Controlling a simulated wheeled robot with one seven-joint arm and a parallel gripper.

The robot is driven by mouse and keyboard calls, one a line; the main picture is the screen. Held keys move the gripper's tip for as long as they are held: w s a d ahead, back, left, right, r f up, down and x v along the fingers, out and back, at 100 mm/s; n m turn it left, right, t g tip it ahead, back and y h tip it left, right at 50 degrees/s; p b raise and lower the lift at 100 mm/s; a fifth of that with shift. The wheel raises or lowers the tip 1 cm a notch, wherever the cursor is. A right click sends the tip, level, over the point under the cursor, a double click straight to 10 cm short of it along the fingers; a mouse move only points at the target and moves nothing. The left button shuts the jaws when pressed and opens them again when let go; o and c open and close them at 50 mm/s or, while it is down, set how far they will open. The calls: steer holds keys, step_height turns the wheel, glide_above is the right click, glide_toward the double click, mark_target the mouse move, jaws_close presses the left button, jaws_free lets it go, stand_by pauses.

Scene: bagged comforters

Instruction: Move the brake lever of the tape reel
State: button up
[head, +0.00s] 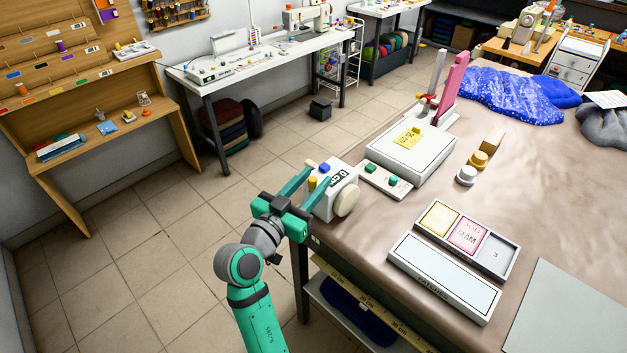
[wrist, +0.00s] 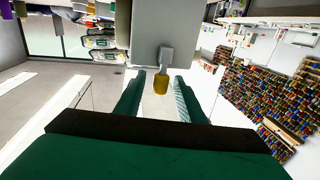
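The tape reel is a white box (head: 333,186) with a dark display and a cream round wheel (head: 347,200), at the near left corner of the big table. A small lever with a yellow tip (head: 312,182) sticks out of its left side. In the wrist view the yellow tip (wrist: 161,85) hangs from a grey bracket on the pale box (wrist: 158,30). My gripper (head: 308,184) is open, and its teal fingers (wrist: 158,78) reach to either side of the yellow tip. Small gaps show between tip and fingers.
A blue button (head: 324,168) sits on top of the box. A labelled tray (head: 444,277) lies nearer.

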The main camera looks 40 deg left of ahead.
steer(key=shift+w, duration=0.25)
steer(key=shift+s+a, duration=0.15)
steer(key=shift+a, duration=0.05)
steer(key=shift+d, duration=0.2)
jaws_close()
steer(key=shift+a+f+n+g, duration=0.15)
steer(key=shift+a+n, duration=0.2)
steer(key=shift+n, duration=0.4)
steer(key=shift+a+n+g, duration=0.15)
steer(key=shift+a+n, duration=0.2)
steer(key=shift+n, duration=0.4)
jaws_free()
steer(key=s+d, duration=0.1)
steer(key=s, duration=0.9)
steer(key=shift+s+r, duration=0.35)
